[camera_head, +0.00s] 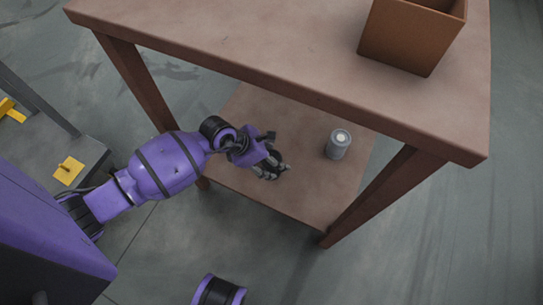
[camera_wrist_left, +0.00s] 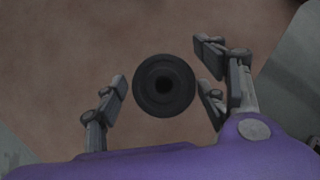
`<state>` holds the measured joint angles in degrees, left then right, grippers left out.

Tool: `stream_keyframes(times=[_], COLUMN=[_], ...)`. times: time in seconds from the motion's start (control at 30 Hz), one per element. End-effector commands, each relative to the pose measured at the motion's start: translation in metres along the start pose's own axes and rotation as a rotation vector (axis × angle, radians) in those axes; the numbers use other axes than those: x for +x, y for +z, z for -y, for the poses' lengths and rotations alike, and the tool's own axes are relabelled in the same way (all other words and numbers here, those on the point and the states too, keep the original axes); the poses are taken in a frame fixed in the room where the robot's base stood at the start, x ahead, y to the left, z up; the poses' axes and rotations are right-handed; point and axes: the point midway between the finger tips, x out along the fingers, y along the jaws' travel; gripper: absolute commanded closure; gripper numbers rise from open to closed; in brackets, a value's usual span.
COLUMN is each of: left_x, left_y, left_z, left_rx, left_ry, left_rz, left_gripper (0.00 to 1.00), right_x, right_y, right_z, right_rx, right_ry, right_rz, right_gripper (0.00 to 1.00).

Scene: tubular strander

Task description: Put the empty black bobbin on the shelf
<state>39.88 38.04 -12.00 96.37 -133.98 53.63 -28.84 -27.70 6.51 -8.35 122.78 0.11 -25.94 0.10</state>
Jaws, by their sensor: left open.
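The black bobbin (camera_wrist_left: 149,93) shows end-on in the left wrist view, round with a dark centre hole, over the brown lower shelf (camera_wrist_left: 60,60). My left gripper (camera_wrist_left: 162,92) is open, with its fingers on either side of the bobbin and a small gap on each side. In the head view the left gripper (camera_head: 270,168) reaches in over the lower shelf (camera_head: 300,195) under the tabletop. The bobbin is hard to make out there among the dark fingers. Whether its base rests on the shelf cannot be told. My right gripper is not in view.
A grey cylinder with a pale top (camera_head: 338,145) stands on the shelf to the right of the gripper. The tabletop (camera_head: 300,50) overhangs the shelf and carries a brown open box (camera_head: 410,38). A table leg (camera_head: 385,195) stands at the front right.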

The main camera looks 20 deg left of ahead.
Motion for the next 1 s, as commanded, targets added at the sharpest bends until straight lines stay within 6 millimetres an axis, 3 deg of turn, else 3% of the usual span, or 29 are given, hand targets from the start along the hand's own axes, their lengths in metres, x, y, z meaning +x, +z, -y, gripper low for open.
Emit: stream_keyframes(times=[0.27,0.7,1.0], left_x=[-0.012,-0.101,-0.122], left_y=[0.001,0.002,0.001], left_z=[0.000,-0.001,0.000], left_rx=[0.001,0.002,0.000], left_ry=[0.002,0.003,0.001], left_rz=[0.000,0.000,0.000], left_gripper=[0.35,0.35,0.35], right_x=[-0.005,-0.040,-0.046], right_y=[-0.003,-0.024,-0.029], right_z=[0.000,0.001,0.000], right_rx=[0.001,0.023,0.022], right_ry=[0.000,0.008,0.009], right_rz=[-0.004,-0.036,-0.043], right_gripper=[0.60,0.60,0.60])
